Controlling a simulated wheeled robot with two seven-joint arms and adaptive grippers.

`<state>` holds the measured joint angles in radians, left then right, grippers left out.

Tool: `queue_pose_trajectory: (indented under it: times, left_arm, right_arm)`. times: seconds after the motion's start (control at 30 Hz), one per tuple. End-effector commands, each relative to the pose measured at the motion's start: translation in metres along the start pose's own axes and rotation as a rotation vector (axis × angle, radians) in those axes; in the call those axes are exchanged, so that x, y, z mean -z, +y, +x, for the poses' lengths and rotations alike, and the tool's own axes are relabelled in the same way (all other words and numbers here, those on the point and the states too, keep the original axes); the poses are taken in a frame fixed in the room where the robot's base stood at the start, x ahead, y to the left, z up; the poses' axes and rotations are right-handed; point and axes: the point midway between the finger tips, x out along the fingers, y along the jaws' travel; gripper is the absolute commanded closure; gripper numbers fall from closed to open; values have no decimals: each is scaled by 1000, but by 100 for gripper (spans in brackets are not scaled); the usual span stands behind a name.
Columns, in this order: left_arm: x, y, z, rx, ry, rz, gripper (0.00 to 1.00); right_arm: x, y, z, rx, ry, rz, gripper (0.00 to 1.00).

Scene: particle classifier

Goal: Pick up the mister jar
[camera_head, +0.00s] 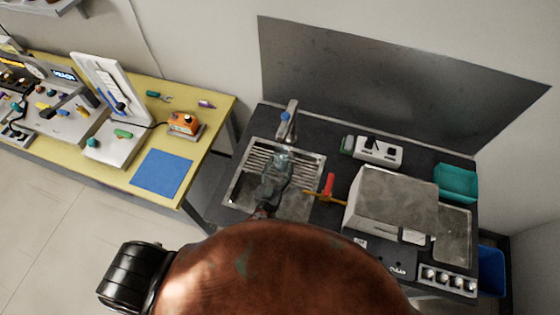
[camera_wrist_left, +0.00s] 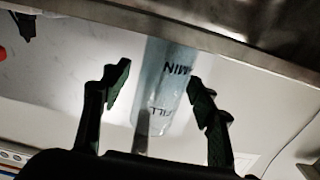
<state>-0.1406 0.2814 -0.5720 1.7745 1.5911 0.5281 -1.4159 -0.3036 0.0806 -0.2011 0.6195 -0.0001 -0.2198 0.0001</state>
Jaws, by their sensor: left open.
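The mister jar (camera_wrist_left: 168,88) is a clear, bluish cylinder with dark "MIN" and "FILL" marks. In the left wrist view it lies between the two dark fingers of my left gripper (camera_wrist_left: 160,78), which is open. In the head view the jar (camera_head: 281,160) shows as a glassy greenish shape over the sink. My left gripper (camera_head: 267,204) is at its near end, mostly hidden by my brown arm. My right gripper is not in view.
The sink (camera_head: 237,187) has a slatted drainer and a faucet (camera_head: 288,122) behind it. To its right are a red-and-orange tool (camera_head: 328,186), a grey box-shaped machine (camera_head: 390,200) and a teal tray (camera_head: 456,182). A yellow table (camera_head: 215,120) stands left, past a gap.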

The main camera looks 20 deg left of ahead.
Motion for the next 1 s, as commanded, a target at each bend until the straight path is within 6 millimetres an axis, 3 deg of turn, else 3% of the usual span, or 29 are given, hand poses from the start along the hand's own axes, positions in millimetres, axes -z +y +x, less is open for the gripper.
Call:
queue_pose_trajectory:
  times: [0.53, 0.87, 1.0]
  left_arm:
    - [7, -6, 67, 4, 3, 1, 46]
    - [7, -6, 74, 4, 1, 0, 46]
    - [7, -6, 73, 5, 1, 0, 55]
  right_arm:
    - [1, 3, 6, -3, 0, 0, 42]
    - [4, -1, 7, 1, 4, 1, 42]
    - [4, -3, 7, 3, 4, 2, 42]
